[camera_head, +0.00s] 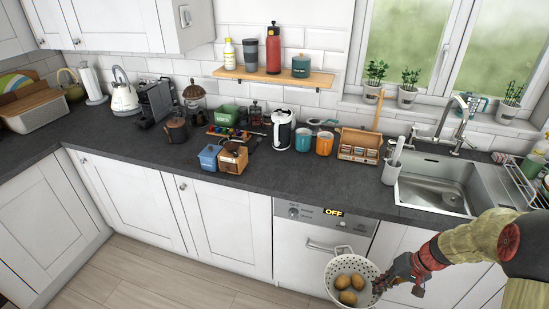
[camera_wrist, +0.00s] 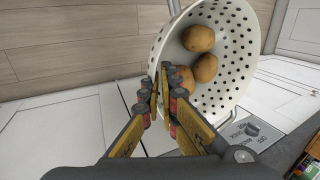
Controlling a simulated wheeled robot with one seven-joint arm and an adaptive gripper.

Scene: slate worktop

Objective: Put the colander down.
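The colander (camera_head: 335,271) is white with small dark holes and holds several potatoes (camera_head: 349,281). It is in the air in front of the white dishwasher, below the level of the worktop. My gripper (camera_head: 382,284) is at its right side in the head view. In the wrist view my gripper (camera_wrist: 165,100) has its fingers closed together on the near rim of the colander (camera_wrist: 238,50). The colander looks tilted there, with potatoes (camera_wrist: 199,39) inside. The exact contact at the rim is partly hidden by the fingers.
The slate worktop (camera_head: 290,187) has free room along its front edge above the dishwasher (camera_head: 310,233). Mugs (camera_head: 324,143), a tea box (camera_head: 359,147), a blue container (camera_head: 209,158) and a wooden box (camera_head: 233,157) stand behind. The sink (camera_head: 437,187) is at right.

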